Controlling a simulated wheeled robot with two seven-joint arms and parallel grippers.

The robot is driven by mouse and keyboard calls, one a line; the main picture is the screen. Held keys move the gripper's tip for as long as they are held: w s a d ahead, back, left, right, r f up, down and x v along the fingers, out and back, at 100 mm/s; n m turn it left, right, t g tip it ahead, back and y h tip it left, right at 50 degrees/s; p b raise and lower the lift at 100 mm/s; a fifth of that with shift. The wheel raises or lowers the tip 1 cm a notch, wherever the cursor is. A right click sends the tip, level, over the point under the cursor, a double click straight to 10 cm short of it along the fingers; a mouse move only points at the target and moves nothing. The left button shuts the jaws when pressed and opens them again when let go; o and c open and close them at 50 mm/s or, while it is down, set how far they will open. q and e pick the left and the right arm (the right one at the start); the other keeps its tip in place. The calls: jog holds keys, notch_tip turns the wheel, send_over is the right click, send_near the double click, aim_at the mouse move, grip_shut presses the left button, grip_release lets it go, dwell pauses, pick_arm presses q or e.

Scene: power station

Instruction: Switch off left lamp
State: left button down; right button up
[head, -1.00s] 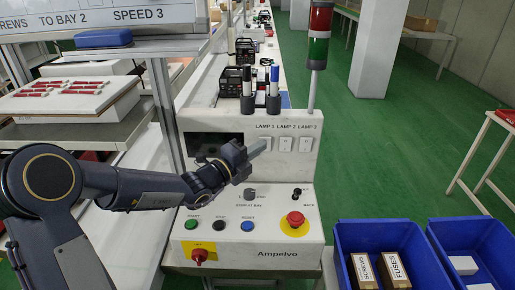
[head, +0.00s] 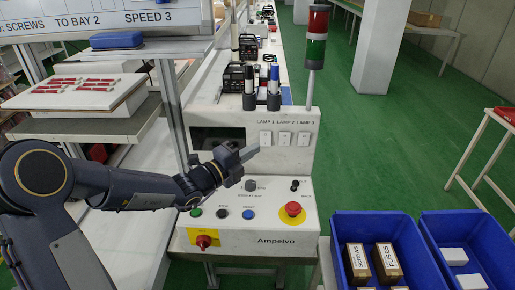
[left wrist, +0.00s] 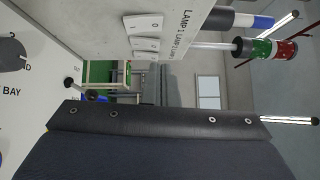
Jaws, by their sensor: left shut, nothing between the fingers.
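The control panel (head: 225,118) has three white rocker switches in a row, labelled LAMP 1, LAMP 2 and LAMP 3. The left switch, LAMP 1 (head: 265,138), is beside LAMP 2 (head: 284,138) and LAMP 3 (head: 303,139). My left gripper (head: 254,151) is shut and empty, its tip just below and left of the LAMP 1 switch in the picture; I cannot tell whether it touches the panel. The LAMP 1 switch (left wrist: 143,23) also shows in the left wrist view. Its rocker position is too small to tell. My right gripper is not in view.
Below on the sloped console are a grey knob (head: 251,185), green, black and blue buttons, a red emergency stop (head: 292,209) and a red rotary switch (head: 204,242). A signal tower (head: 316,38) rises at the right. Blue bins (head: 340,222) stand at lower right.

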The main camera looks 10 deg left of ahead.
pick_arm(q)
jog(key=v, duration=0.7)
jog(key=shift+s+r, duration=0.2)
jog(key=shift+r, duration=0.35)
jog(key=shift+a, duration=0.1)
jog(key=s+d+m+g+h, duration=0.1)
jog(key=s+d+m+g, duration=0.35)
jog(key=s+m, duration=0.65)
jog(key=s+d+m+g, duration=0.45)
jog(key=s+m, duration=0.25)
jog(key=m, duration=0.8)
jog(key=s+a+f+m+y, duration=0.6)
jog(key=s+a+m, duration=0.3)
jog(key=m, duration=1)
jog(key=shift+s+a+f+g+y, duration=0.35)
jog(key=shift+s+y, duration=0.2)
jog(key=shift+y, duration=0.25)
